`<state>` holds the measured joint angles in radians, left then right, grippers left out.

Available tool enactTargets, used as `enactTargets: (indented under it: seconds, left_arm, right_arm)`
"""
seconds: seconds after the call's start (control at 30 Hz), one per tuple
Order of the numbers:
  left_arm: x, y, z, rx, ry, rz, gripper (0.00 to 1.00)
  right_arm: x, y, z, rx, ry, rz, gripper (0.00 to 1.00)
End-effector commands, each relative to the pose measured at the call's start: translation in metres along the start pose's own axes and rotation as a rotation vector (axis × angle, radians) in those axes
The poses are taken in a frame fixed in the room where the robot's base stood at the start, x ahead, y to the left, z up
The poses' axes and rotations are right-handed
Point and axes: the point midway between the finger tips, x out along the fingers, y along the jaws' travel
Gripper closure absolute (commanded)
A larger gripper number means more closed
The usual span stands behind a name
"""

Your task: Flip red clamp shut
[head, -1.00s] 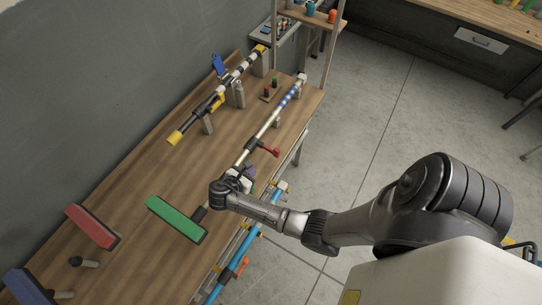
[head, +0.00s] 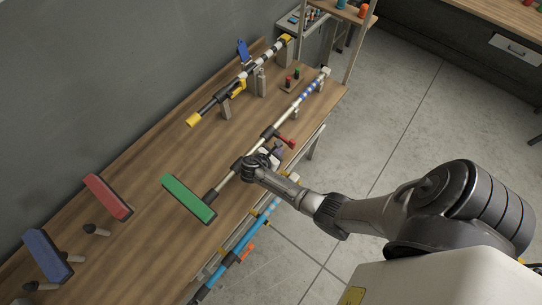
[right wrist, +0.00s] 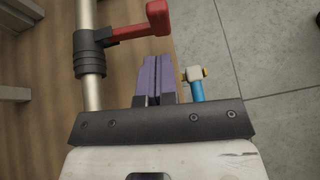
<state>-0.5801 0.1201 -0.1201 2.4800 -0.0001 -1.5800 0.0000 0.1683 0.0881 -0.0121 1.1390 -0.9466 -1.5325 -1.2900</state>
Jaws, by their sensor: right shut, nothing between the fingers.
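The red clamp is a black collar (head: 268,132) around a pale metal pole, with a red lever (head: 287,141) sticking out to the right. In the right wrist view the red lever (right wrist: 137,28) juts sideways from the ribbed black collar (right wrist: 90,55), its end block angled up. My right gripper (head: 274,153) is just on the near side of the lever. Its purple fingers (right wrist: 153,78) are shut together and empty, below the lever's outer part; a small gap seems to show between them. My left gripper is not in view.
The pole (head: 238,176) ends at a green block (head: 189,199) on the wooden bench (head: 150,190). A black and yellow pole (head: 228,95) lies farther back. Red (head: 108,197) and blue (head: 46,254) blocks stand at left. A blue pole (head: 235,253) runs along the bench's front side.

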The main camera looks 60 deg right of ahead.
Motion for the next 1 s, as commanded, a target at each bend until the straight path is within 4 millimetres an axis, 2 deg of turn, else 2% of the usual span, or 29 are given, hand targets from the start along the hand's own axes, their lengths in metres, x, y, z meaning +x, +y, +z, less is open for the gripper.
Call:
enactTargets:
  seconds: [0.1, 0.4, 1.0]
  left_arm:
    - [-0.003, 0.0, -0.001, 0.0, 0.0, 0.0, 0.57]
    - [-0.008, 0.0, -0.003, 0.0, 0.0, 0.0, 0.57]
    - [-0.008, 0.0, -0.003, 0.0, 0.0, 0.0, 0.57]
  right_arm:
    - [0.018, 0.0, 0.004, 0.0, -0.001, -0.001, 1.0]
    - [0.043, 0.0, 0.018, 0.0, 0.001, 0.0, 1.0]
    - [0.047, 0.003, 0.019, -0.005, 0.001, 0.01, 1.0]
